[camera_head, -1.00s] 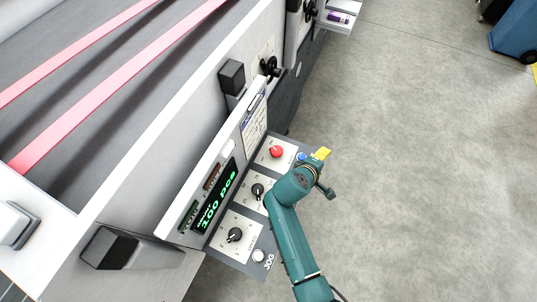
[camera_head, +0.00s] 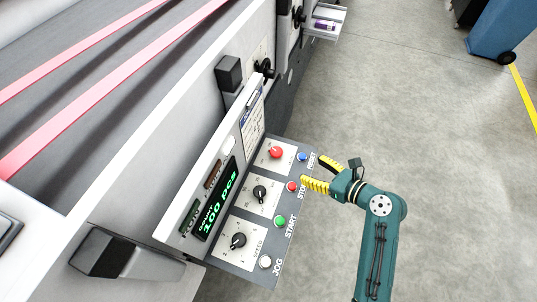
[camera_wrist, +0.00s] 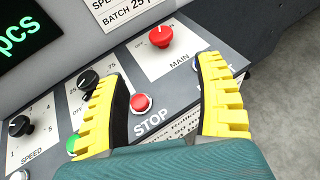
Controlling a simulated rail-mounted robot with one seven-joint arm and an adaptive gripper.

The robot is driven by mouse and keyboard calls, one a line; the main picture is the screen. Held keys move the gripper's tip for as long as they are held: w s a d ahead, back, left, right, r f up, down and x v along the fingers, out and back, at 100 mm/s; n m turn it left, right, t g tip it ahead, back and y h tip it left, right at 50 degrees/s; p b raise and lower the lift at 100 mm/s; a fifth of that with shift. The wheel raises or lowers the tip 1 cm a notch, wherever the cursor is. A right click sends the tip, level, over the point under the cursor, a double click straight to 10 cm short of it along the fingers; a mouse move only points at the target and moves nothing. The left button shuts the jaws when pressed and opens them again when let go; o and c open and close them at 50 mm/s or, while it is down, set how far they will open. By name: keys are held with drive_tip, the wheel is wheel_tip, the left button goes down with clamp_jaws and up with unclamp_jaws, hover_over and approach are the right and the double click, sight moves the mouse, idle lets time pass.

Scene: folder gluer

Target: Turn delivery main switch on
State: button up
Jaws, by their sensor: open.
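The main switch is a red rotary knob (camera_head: 276,152) on a white plate at the far end of the sloped control panel (camera_head: 225,258). In the wrist view the red knob (camera_wrist: 160,37) sits above the word MAIN, ahead of the fingertips. My gripper (camera_head: 316,172) has yellow ribbed fingers, is open and empty, and is at the panel's right edge near the STOP button. In the wrist view my gripper (camera_wrist: 160,75) has its fingers spread, with the red STOP button (camera_wrist: 141,103) showing between them. The fingers partly hide the RESET label.
The panel also carries black knobs (camera_head: 259,193), a blue RESET button (camera_head: 302,157), a green START button (camera_head: 280,221) and a white JOG button (camera_head: 265,262). A green display (camera_head: 216,205) stands behind them. Open floor (camera_head: 420,120) lies to the right.

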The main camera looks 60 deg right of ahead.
sight(277, 152)
drive_tip(key=b+x, duration=0.1)
drive_tip(key=x, duration=1.5)
drive_tip(key=shift+w+b, duration=0.15)
drive_tip(key=shift+b, duration=0.15)
drive_tip(key=c, duration=1.1)
drive_tip(key=m+h+p, duration=0.1)
drive_tip(key=p, duration=0.2)
drive_tip(key=r+p, duration=0.1)
drive_tip(key=p, duration=0.2)
drive_tip(key=shift+a+m+g+h, duration=0.1)
drive_tip(key=shift+m+g+h, duration=0.3)
drive_tip(key=shift+o, duration=0.2)
drive_tip(key=m+g+h+p, duration=0.1)
drive_tip(key=p, duration=0.4)
drive_tip(key=shift+f+m+h, duration=0.15)
drive_tip(key=shift+m+h, duration=0.25)
drive_tip(key=shift+f+m+g+h+p, duration=0.2)
drive_tip(key=shift+m+g+h+p, duration=0.1)
drive_tip(key=shift+p, duration=0.45)
drive_tip(key=shift+f, duration=0.2)
drive_tip(key=shift+c, duration=0.2)
drive_tip(key=o, duration=1.1)
